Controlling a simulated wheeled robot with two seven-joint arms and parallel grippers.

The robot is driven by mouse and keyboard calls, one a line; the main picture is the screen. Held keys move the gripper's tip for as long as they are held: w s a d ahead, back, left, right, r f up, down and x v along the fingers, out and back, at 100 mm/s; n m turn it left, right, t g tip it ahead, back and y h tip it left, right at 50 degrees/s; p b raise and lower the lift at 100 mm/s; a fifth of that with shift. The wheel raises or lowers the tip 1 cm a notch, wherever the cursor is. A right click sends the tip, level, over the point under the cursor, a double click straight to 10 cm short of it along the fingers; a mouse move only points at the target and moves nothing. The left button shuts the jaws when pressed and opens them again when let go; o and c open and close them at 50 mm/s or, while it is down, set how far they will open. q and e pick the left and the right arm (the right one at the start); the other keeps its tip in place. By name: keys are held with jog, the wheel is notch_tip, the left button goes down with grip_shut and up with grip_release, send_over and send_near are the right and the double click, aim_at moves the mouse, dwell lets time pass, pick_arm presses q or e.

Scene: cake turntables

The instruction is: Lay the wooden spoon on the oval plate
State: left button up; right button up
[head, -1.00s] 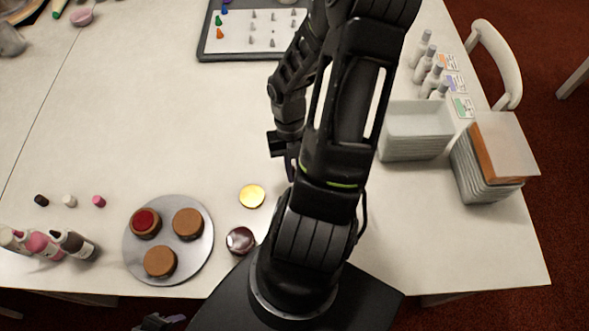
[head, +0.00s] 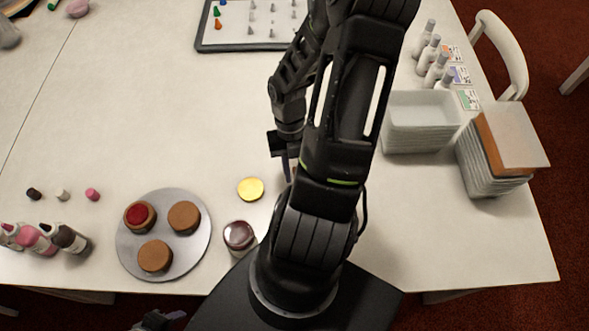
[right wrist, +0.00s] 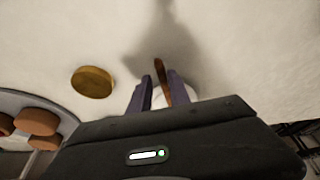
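A narrow brown piece, apparently the wooden spoon (right wrist: 160,66), shows in the right wrist view between the fingers of my right gripper (right wrist: 160,74). These fingers look parted, with a pale gap beside the brown piece. Part of a white round thing shows behind them, and I cannot tell what it is. In the head view my right arm covers most of the spoon. My left gripper (head: 163,320) shows only in part at the bottom edge, and its opening is unclear. I cannot make out an oval plate in either view.
A round silver turntable (head: 192,248) with three small cakes stands at the front left. A yellow disc (head: 250,189) and a dark-filled jar (head: 239,235) are near my right arm. Stacked white tubs (head: 418,139) and bottles stand at the right. The middle left of the table is clear.

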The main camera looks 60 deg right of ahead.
jog(key=shift+o, duration=1.2)
jog(key=shift+p+v, duration=0.45)
jog(key=shift+v, duration=3.45)
